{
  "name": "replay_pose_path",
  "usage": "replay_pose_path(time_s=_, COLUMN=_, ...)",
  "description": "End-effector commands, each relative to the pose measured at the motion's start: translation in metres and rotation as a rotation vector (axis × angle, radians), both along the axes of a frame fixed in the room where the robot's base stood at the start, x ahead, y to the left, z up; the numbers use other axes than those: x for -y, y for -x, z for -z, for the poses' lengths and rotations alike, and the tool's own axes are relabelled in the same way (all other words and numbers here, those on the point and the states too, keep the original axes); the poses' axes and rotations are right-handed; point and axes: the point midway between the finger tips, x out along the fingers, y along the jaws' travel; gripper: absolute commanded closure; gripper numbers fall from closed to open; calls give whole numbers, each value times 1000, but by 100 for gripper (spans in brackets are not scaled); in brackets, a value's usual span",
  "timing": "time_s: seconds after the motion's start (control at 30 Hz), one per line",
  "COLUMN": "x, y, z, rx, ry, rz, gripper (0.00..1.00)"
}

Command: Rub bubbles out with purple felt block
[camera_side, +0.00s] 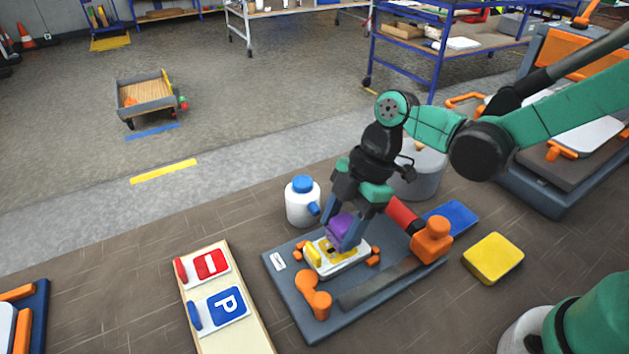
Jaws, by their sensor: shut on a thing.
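The purple felt block (341,229) is between the fingers of my gripper (347,235), which is shut on it. The block is over a white sign plate with yellow and dark marks (337,258), low at its upper middle; whether it touches the face I cannot tell. The plate lies on a dark grey fixture board (300,309) between small orange stops. Any bubbles are too small to make out. My fingers hide part of the block and plate.
A white bottle with blue cap (302,204) and a grey bucket (424,176) stand behind the board. An orange clamp (432,240) with a red handle is at right. Yellow (493,258) and blue (452,217) pads lie beyond. A wooden rack (222,295) holds signs at left.

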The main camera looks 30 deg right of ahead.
Motion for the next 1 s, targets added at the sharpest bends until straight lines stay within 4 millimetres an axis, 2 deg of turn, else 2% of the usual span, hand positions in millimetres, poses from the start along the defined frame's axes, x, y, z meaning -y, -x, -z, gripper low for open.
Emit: replay_pose_path(time_s=1.0, x=0, y=4, z=12, rx=0, ry=0, rz=0, gripper=91)
